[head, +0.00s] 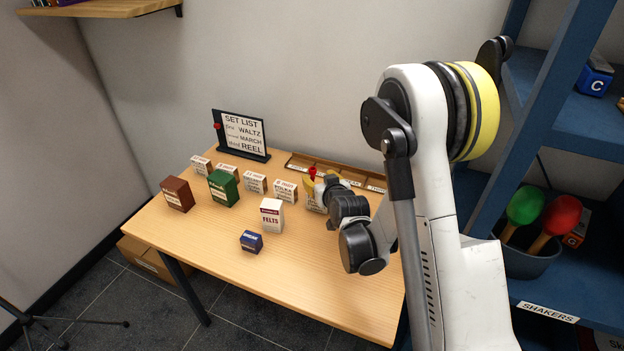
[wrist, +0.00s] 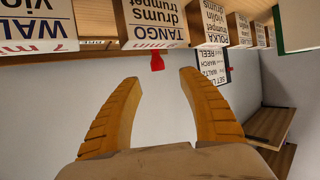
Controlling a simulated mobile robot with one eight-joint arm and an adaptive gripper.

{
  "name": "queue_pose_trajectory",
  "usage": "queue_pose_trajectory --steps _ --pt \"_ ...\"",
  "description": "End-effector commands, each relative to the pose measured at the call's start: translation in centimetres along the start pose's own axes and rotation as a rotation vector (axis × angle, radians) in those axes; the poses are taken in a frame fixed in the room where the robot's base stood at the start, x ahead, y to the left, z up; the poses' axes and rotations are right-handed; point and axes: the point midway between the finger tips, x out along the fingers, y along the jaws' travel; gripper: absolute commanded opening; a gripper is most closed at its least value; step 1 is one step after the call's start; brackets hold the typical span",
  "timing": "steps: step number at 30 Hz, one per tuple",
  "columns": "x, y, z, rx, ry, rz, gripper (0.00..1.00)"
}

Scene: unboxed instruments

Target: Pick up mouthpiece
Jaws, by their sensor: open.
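I cannot pick out the mouthpiece for certain. The small dark blue box (head: 251,241) near the front of the table has a label too small to read. A white box marked FELTS (head: 271,215) stands behind it. A green box (head: 223,187) and a brown box (head: 177,194) stand to the left, their labels also unclear. My gripper (head: 311,190) is low over the back right of the table, among the white cards. In the wrist view my gripper (wrist: 160,75) has its two orange fingers spread with nothing between them. A red piece (wrist: 157,62) shows beyond the fingertips.
White printed blocks stand in rows, one marked TANGO (wrist: 156,20). A wooden tray with labelled sections (head: 297,161) lies along the back edge. The set list stand (head: 242,135) is at the back left. A blue shelf (head: 580,120) stands at right.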

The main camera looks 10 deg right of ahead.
Motion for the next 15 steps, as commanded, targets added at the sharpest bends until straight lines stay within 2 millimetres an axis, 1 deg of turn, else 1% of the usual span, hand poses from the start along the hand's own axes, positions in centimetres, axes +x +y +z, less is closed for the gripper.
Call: queue_pose_trajectory --steps 1,3,6,8,11,15 --pt "0.9 0.0 -0.2 0.000 0.000 0.000 0.49" --pt "2.0 0.0 0.1 0.000 0.000 -0.001 0.49" --pt "3.1 0.0 0.1 0.001 -0.001 -0.001 0.49" --pt "3.5 0.0 0.1 0.001 -0.001 -0.001 0.49" --pt "4.5 0.1 0.4 0.001 -0.001 0.000 0.49" --pt "6.9 0.5 1.1 0.000 -0.001 0.000 0.49"
